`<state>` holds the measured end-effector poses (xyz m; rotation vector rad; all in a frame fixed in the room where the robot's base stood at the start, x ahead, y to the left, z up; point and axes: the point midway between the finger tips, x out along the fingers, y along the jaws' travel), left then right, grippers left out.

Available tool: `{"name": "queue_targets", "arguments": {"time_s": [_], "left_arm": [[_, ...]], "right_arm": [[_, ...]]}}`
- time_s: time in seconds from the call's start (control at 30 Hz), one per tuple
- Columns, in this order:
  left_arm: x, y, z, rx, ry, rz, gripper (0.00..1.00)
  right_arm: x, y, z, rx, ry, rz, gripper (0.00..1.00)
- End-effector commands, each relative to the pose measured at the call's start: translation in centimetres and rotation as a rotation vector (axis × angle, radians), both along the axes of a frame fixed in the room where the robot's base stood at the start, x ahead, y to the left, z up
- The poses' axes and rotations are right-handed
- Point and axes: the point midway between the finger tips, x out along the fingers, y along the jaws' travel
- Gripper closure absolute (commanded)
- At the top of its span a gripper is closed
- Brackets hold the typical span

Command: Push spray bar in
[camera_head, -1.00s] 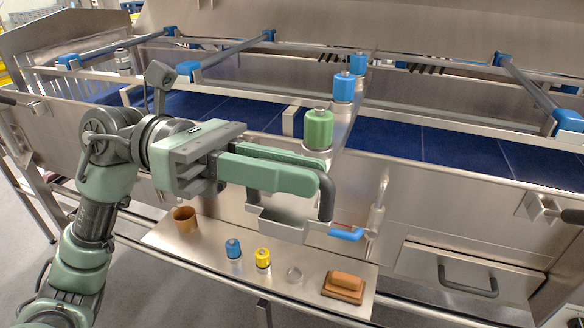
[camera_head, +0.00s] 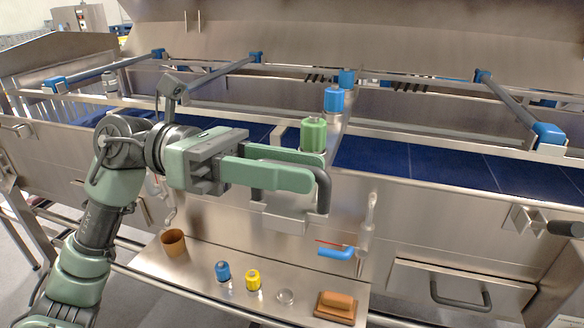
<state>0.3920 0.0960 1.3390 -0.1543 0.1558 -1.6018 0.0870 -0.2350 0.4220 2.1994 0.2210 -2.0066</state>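The spray bar runs across the belt away from me. It carries a green-capped nozzle (camera_head: 313,134) nearest me and two blue-capped ones (camera_head: 334,100) behind it. At its near end are a metal block (camera_head: 284,219) and a dark U-shaped handle (camera_head: 323,192) outside the machine's front wall. My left gripper (camera_head: 316,172) reaches in from the left, with its green fingers lying along the handle's grip on either side. The fingers look closed on the handle, whose right bend shows past the fingertips. They hide most of the grip. My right gripper is not in view.
A blue-levered valve (camera_head: 336,252) is right below the handle. A shelf (camera_head: 204,274) below holds a brown cup (camera_head: 173,242), blue and yellow capped pieces, a clear ring and an orange-brown block (camera_head: 336,306). The blue belt (camera_head: 445,166) and crossbars lie beyond the front wall.

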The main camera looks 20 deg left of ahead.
Motion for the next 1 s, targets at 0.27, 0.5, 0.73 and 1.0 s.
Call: {"name": "queue_targets", "arguments": {"time_s": [0.27,0.5,0.73,1.0], "left_arm": [[0.0,0.4,-0.2,0.003,0.0,0.0,0.64],[0.3,4.2,-0.5,0.002,0.001,0.004,0.64],[0.3,7.2,-0.3,0.002,0.0,0.002,0.64],[0.3,7.8,0.0,0.0,0.0,0.0,0.64]], "right_arm": [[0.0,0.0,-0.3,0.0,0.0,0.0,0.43],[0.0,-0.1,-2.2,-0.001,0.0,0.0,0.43],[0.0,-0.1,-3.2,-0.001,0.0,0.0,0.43],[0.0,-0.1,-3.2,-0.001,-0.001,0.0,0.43]]}}
